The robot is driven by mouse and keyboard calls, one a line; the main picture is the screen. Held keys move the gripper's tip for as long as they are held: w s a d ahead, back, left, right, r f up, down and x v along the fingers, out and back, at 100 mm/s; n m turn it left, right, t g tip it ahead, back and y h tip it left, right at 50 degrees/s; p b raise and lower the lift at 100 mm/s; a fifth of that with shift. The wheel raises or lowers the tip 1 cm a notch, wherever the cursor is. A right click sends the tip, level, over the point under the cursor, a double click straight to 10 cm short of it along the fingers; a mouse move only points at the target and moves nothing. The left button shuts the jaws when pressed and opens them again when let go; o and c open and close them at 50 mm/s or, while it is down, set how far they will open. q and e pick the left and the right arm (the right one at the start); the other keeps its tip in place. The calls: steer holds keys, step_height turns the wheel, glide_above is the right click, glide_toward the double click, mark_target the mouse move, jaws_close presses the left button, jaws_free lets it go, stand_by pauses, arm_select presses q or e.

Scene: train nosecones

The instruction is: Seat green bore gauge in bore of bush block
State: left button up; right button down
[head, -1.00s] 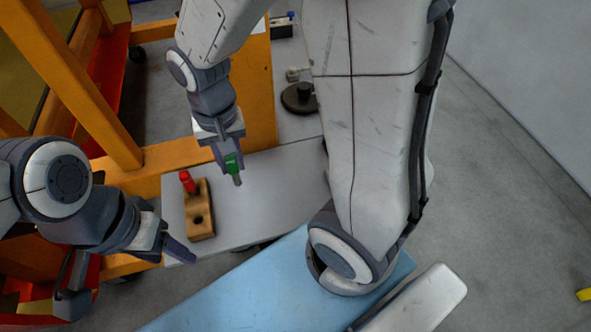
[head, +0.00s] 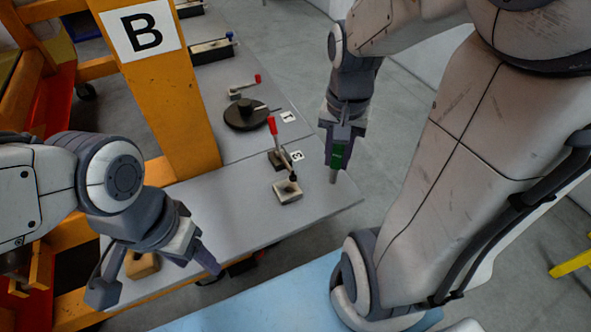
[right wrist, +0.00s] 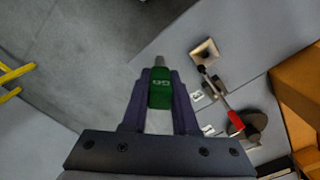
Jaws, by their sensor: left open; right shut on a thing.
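The green bore gauge (head: 338,156) has a green body and a grey tip that points down. It is held in my right gripper (head: 340,150), raised near the right end of the grey table. In the right wrist view the gauge (right wrist: 160,88) sits between both fingers, with a white marking on its body.
A black round fixture (head: 247,114) and another red-handled piece (head: 245,88) lie behind. An orange post (head: 165,95) marked B rises at the left.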

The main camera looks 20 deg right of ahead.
steer(key=w+a+f, duration=0.2)
steer(key=f, duration=0.1)
steer(key=w+a+f+p, duration=0.1)
steer(key=w+a+f, duration=0.2)
steer(key=f, duration=0.1)
steer(key=w+a+f+p, duration=0.1)
steer(key=w+a+f, duration=0.1)
steer(key=w+f, duration=0.1)
steer(key=shift+w+a+f, duration=0.2)
steer(key=shift+a+f, duration=0.05)
steer(key=shift+f, duration=0.2)
steer(key=shift+f, duration=0.2)
steer(key=c, duration=0.7)
jaws_free()
steer(key=shift+r, duration=0.2)
